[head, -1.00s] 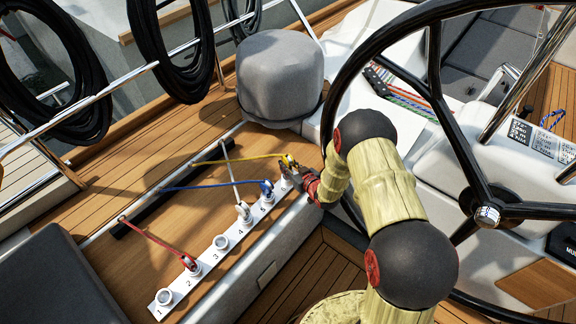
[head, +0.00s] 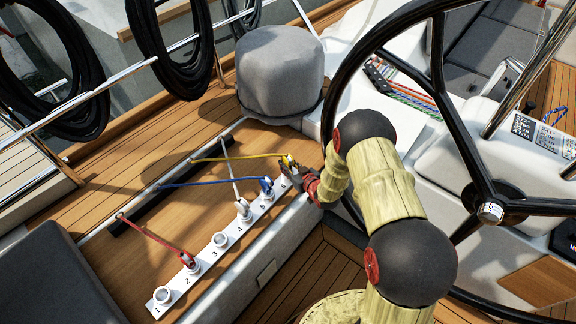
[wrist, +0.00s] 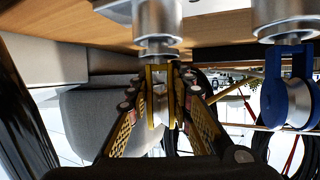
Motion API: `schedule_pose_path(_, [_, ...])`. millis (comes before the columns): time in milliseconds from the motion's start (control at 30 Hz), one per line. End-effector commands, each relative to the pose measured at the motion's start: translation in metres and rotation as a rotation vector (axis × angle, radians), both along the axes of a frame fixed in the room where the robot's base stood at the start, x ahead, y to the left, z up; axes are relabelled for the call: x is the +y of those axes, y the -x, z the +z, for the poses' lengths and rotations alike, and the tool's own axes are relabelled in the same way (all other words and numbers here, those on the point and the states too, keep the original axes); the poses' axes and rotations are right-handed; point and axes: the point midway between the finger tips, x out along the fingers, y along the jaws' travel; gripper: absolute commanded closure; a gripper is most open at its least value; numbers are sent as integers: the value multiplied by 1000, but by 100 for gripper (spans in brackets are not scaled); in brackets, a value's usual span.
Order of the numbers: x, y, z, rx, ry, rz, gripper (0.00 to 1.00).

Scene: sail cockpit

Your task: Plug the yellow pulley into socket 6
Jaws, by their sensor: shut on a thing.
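The yellow pulley (head: 288,161) is at socket 6, at the far right end of the white numbered strip (head: 208,268). A yellow rope runs left from it. My gripper (head: 296,171) is shut on the pulley. In the wrist view, which is upside down, the fingers of my gripper (wrist: 157,100) clasp both sides of the yellow pulley (wrist: 151,82). Its stem lines up with the metal socket 6 (wrist: 157,20) and meets its mouth; I cannot tell how deep it sits. In the head view my gripper partly hides socket 6.
A blue pulley (head: 267,184) is in socket 5, a white one (head: 243,207) in socket 4 and a red one (head: 187,259) in socket 2. Sockets 3 (head: 221,239) and 1 (head: 163,294) are empty. A grey-covered drum (head: 280,70) and the black steering wheel (head: 437,60) stand close by.

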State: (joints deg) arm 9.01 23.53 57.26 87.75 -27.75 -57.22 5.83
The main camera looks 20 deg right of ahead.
Motion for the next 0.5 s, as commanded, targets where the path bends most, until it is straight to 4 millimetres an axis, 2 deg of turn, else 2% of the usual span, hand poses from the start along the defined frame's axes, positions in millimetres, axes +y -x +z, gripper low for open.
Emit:
schedule_pose_path(433, [0, -1, -10, -2, 0, 0, 100])
schedule_pose_path(467, [0, -1, -9, -2, 0, 0, 77])
schedule_pose_path(500, [0, -1, -9, -2, 0, 0, 74])
